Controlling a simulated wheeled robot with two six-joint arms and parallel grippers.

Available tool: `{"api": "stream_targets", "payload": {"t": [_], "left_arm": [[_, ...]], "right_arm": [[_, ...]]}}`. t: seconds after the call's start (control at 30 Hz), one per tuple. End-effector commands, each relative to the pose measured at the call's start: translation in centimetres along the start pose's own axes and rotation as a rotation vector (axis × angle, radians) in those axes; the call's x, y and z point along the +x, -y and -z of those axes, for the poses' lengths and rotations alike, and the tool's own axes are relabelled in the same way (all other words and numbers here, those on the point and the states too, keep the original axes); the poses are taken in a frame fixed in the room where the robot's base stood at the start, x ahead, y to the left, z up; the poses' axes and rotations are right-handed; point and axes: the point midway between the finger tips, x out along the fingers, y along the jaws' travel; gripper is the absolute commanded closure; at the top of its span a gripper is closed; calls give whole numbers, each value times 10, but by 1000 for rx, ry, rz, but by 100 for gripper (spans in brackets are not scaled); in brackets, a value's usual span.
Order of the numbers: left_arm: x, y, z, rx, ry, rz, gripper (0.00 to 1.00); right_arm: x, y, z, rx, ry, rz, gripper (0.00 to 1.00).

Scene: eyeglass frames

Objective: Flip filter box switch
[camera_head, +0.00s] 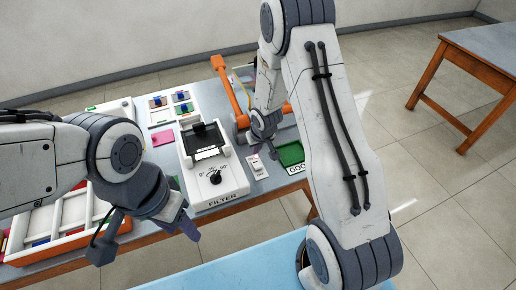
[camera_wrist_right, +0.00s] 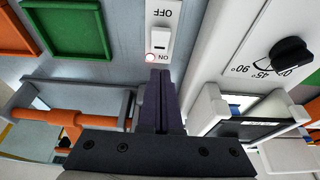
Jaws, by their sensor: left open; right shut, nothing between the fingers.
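The white filter box (camera_head: 228,179), labelled FILTER, stands on the table with a black angle knob (camera_head: 215,177) at its front. The switch (camera_head: 257,166) is a small white plate to the box's right. In the right wrist view the switch (camera_wrist_right: 161,38) shows OFF at the top, ON at the bottom, and a reddish spot near ON. My right gripper (camera_wrist_right: 160,73) is shut and empty, with its tips close to the ON end; I cannot tell whether they touch. My left gripper (camera_head: 145,239) is open and empty in front of the table, left of the box.
A green tray (camera_head: 290,153) lies right of the switch. An orange-armed device (camera_head: 229,91) stands behind it. A compartment tray (camera_head: 60,217) and colour samples (camera_head: 172,106) are on the left. My right arm covers part of the table's right side.

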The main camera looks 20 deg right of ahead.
Motion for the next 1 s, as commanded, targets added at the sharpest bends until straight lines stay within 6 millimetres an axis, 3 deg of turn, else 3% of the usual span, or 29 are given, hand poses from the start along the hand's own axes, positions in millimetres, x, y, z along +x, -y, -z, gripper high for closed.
{"api": "stream_targets", "payload": {"t": [0.1,0.23,0.43,0.83,1.0], "left_arm": [[8,1,0,0,0,0,50],[11,1,0,0,0,0,50],[6,0,0,0,0,0,50],[7,0,0,0,0,0,50],[18,1,-1,0,0,0,50]], "right_arm": [[27,0,-1,-1,1,1,100],[40,0,-16,0,3,0,100],[49,0,-27,0,1,0,100],[51,1,-28,-2,-2,0,100],[57,14,-29,-19,-28,7,100]]}}
